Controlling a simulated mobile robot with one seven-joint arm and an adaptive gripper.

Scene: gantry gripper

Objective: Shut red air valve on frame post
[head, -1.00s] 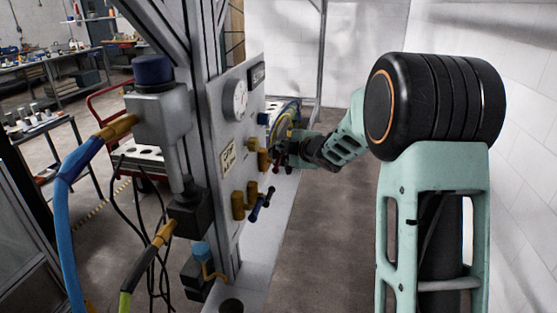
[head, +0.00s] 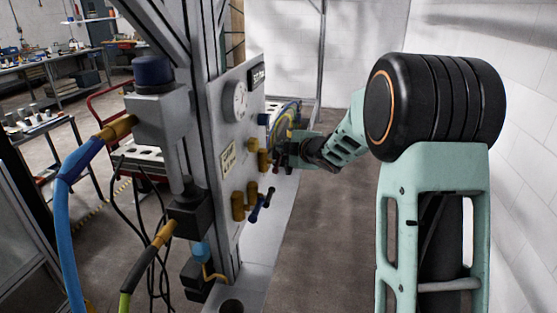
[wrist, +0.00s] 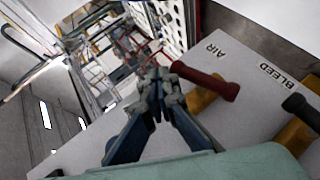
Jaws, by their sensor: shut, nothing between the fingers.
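The red air valve handle (wrist: 208,80) lies beside the AIR lettering on the grey panel in the wrist view, over a brass valve body (wrist: 200,102). It is a red bar with a knob at its right end. My gripper (wrist: 158,88) is shut and empty, its fingertips close to the left end of the red handle. I cannot tell whether they touch it. In the head view my gripper (head: 284,152) is at the far part of the panel (head: 230,150), and hides much of the valve there.
A black handle (wrist: 302,110) beside the BLEED lettering stands right of the red one. A round gauge (head: 236,100), brass fittings (head: 238,205) and dark blue handles (head: 262,204) are on the panel. Coiled hoses (head: 290,115) hang behind my gripper. Floor right of the panel is clear.

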